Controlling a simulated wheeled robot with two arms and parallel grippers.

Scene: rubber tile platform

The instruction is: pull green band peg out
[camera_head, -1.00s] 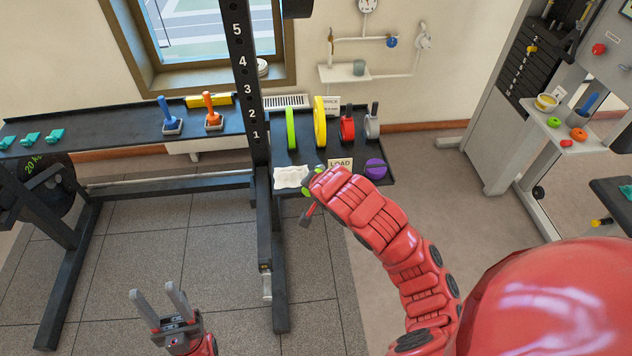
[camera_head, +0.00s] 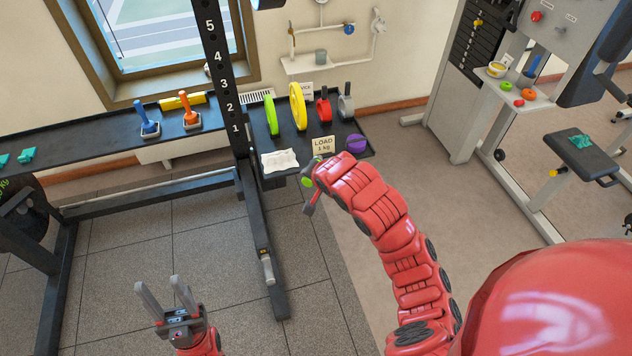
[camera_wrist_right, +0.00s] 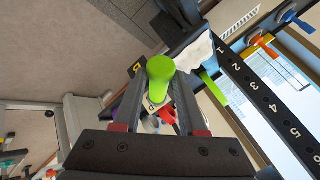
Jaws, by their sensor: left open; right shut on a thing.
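A bright green round-ended piece (camera_wrist_right: 160,72), which I take for the green band peg, sits between the fingers of my right gripper (camera_wrist_right: 165,88) in the right wrist view. The right gripper is shut on it. In the head view only a small bit of green (camera_head: 307,182) shows at the right gripper (camera_head: 311,178), in front of the shelf's near edge. The fingers and arm hide most of it, and I cannot tell whether it still sits in a hole. My left gripper (camera_head: 166,294) is open and empty, low over the floor.
The dark shelf (camera_head: 285,182) holds green (camera_head: 271,116), yellow (camera_head: 298,106), red and grey discs, a white cloth (camera_head: 279,161), a LOAD sign (camera_head: 323,145) and a purple piece (camera_head: 356,143). A numbered black upright (camera_head: 222,80) stands left of it. Open floor lies to the right.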

